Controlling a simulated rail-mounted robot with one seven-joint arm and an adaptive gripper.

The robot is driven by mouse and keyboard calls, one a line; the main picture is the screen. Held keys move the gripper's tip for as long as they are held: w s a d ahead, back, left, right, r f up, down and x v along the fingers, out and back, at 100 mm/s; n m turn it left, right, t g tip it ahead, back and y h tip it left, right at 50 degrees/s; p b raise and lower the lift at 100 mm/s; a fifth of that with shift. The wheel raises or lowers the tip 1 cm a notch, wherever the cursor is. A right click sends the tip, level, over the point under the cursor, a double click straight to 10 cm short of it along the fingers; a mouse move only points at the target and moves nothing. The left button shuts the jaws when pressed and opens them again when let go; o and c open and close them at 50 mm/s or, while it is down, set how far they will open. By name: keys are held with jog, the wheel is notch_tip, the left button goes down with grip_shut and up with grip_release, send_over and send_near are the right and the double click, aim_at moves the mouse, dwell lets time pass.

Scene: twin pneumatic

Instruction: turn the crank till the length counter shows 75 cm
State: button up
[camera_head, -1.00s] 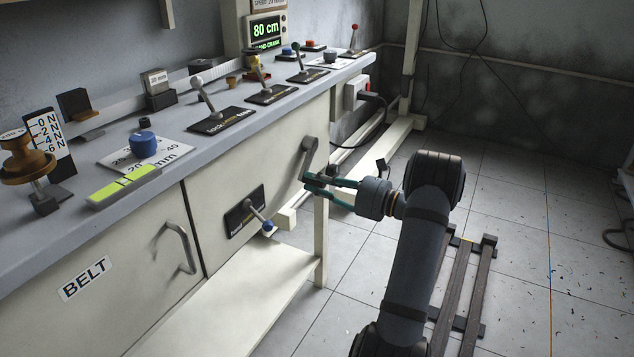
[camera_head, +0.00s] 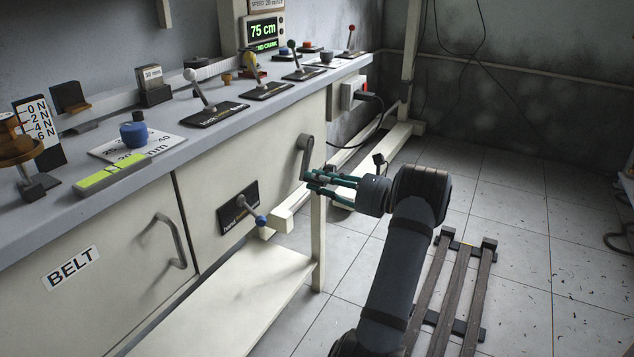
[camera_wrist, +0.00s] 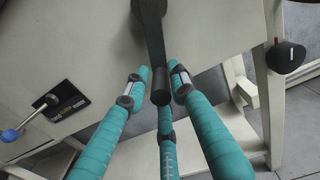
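The length counter display (camera_head: 264,31) at the back of the bench reads "75 cm" in green, with a line ending in "CRANK" below. The grey crank (camera_head: 306,143) is on the right part of the bench front, its arm hanging nearly straight down. My gripper (camera_head: 311,180) is at the crank's lower end. In the wrist view the crank arm (camera_wrist: 154,35) comes from the top and its dark handle (camera_wrist: 161,86) points toward me, between the teal fingers of my gripper (camera_wrist: 160,80). Small gaps show beside the handle; the lower finger's contact is unclear.
A blue-tipped lever (camera_head: 240,212) is on the front panel left of the crank. Several levers and knobs stand on the bench top (camera_head: 205,145). A bench leg (camera_head: 319,245) is close below my gripper.

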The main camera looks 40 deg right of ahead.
jog(key=shift+o, duration=1.2)
jog(key=shift+s+f, duration=0.1)
jog(key=v, duration=1.1)
jog(key=shift+s, duration=0.35)
jog(key=shift+d, duration=0.1)
jog(key=x, duration=1.2)
jog(key=shift+w, duration=0.15)
jog(key=shift+s+a+r+m+p, duration=0.25)
jog(key=shift+a+r+m+p, duration=0.1)
jog(key=shift+m+p, duration=0.2)
jog(key=shift+s+a+r+m, duration=0.1)
jog(key=shift+s+a+m, duration=0.05)
jog(key=shift+a+m, duration=0.1)
jog(key=shift+a, duration=0.1)
